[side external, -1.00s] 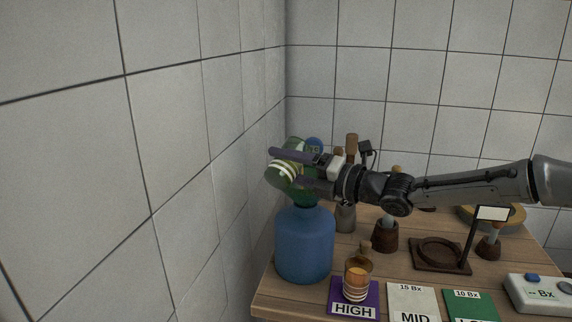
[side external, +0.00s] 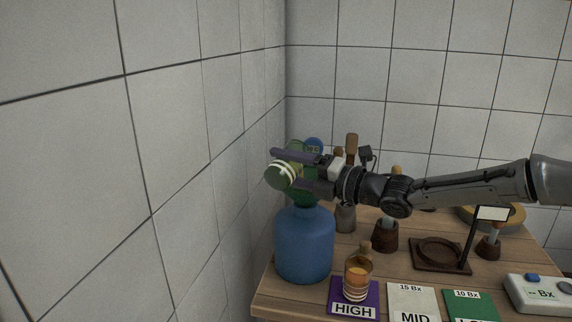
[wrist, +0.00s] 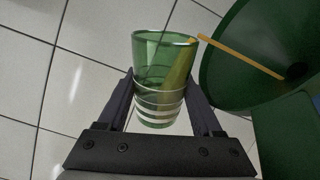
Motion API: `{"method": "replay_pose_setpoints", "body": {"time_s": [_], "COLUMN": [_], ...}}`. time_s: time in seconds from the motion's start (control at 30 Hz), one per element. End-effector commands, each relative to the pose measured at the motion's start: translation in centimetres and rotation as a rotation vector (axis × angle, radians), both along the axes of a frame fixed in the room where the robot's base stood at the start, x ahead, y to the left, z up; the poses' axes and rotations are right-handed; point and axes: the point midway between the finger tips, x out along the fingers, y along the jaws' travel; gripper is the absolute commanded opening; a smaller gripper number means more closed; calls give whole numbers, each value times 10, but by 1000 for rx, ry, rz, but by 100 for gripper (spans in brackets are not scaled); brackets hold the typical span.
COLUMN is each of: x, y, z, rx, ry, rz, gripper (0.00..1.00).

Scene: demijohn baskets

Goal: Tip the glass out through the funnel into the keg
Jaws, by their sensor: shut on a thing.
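My gripper (wrist: 160,88) is shut on a green glass (wrist: 163,52) with pale bands, one finger on each side. The glass is tilted over the dark green funnel (wrist: 245,60). A thin amber stream (wrist: 242,57) runs from the glass's rim into the funnel, and yellowish liquid lies along the inside of the glass. In the side view the banded glass (side external: 283,174) is above the funnel (side external: 302,196), partly hidden by my fingers. The funnel sits in the top of the blue keg (side external: 304,245).
An amber bottle (side external: 357,278) stands on the purple HIGH card (side external: 353,311), right of the keg. MID (side external: 412,303) and green (side external: 470,305) cards, a meter (side external: 540,292) and a dark stand (side external: 440,255) are further right. The tiled wall is close on the left.

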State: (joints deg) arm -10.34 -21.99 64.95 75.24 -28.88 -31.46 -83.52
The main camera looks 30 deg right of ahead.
Motion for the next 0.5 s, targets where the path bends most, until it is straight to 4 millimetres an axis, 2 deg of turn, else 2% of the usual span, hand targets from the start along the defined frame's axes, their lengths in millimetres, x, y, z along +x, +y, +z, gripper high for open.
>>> {"method": "replay_pose_setpoints", "body": {"time_s": [0.5], "x": [0], "y": [-1], "z": [-1], "rx": [86], "ry": [35], "rz": [0], "gripper": [0]}}
